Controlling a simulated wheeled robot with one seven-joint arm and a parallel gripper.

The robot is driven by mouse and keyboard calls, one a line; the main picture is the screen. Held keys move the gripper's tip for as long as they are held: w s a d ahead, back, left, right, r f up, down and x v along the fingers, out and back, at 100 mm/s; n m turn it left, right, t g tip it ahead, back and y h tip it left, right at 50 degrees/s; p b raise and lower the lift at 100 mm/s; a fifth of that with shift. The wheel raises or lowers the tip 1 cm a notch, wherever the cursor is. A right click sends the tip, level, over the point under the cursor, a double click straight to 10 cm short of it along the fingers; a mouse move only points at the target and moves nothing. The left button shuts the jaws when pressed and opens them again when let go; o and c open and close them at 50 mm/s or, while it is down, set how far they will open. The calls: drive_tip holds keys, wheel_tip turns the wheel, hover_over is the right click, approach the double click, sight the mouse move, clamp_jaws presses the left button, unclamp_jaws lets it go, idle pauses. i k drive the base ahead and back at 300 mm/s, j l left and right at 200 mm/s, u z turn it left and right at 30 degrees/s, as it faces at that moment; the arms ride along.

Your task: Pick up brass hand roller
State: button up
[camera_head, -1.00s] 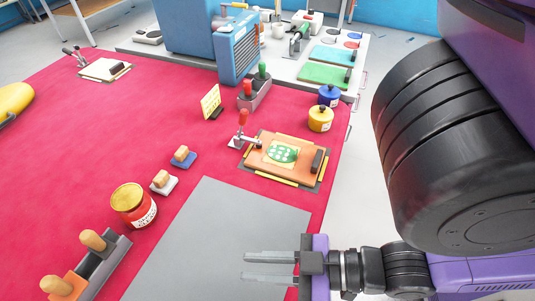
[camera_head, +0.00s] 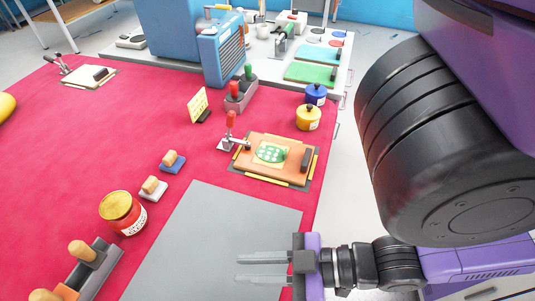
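I cannot make out a clear brass hand roller in this view. A small tool with a dark green handle (camera_head: 285,45) stands on the back counter, but it is too small to tell what it is. My gripper (camera_head: 240,269) is at the bottom centre, over the right part of the grey mat (camera_head: 195,240). Its two pale fingers point left and stand apart with nothing between them.
On the red table are a red jar (camera_head: 122,213), wooden-knobbed blocks (camera_head: 152,189), an orange board with a clamp (camera_head: 285,151), and yellow (camera_head: 308,118) and blue (camera_head: 316,95) pots. A blue machine (camera_head: 225,50) stands behind. The grey mat is clear.

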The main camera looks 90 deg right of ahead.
sight(89, 255)
drive_tip(key=k+l, duration=0.1)
drive_tip(key=l, duration=0.25)
drive_tip(key=k+l+u, duration=0.1)
drive_tip(key=l, duration=0.2)
drive_tip(key=k+l+u, duration=0.1)
drive_tip(key=l, duration=0.25)
drive_tip(key=k+l, duration=0.1)
drive_tip(key=l, duration=0.2)
